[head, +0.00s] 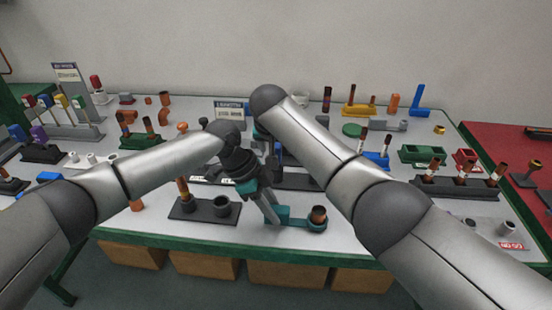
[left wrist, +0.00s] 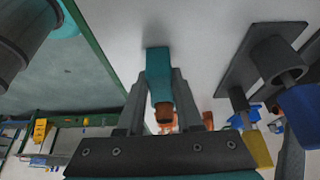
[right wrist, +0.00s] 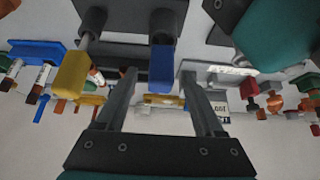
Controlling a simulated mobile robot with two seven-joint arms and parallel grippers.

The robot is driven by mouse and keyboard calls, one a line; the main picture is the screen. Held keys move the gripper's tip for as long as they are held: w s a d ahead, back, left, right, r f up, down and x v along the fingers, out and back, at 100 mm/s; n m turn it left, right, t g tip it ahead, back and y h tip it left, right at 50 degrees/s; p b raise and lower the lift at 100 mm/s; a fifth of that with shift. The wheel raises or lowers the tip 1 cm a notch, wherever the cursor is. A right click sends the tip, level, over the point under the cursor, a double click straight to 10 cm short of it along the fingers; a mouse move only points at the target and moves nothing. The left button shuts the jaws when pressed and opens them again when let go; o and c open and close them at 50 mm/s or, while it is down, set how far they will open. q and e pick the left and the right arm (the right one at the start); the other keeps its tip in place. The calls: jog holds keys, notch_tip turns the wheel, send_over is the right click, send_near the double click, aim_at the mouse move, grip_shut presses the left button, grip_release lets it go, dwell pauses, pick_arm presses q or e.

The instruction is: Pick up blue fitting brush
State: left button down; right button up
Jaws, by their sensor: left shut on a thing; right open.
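The blue fitting brush (right wrist: 162,66) hangs in the middle of the right wrist view, its blue handle joined to a dark socket. It also shows at the right edge of the left wrist view (left wrist: 302,106). My right gripper (right wrist: 159,78) is open, with its fingers on either side of the blue handle in that view; I cannot tell whether they touch it. My left gripper (left wrist: 158,88) is shut on a teal holder (left wrist: 158,66) with a copper-coloured end. In the head view, the teal holder (head: 297,222) is near the table's front edge. My arms hide much of the middle there.
A yellow-handled brush (right wrist: 72,72) stands beside the blue one. A dark base (head: 190,211) with sockets is left of my left gripper. Several racks and fittings crowd the grey table (head: 375,236), including a dark rack (head: 440,187) at right.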

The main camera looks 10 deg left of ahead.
grip_shut()
dwell(0.5)
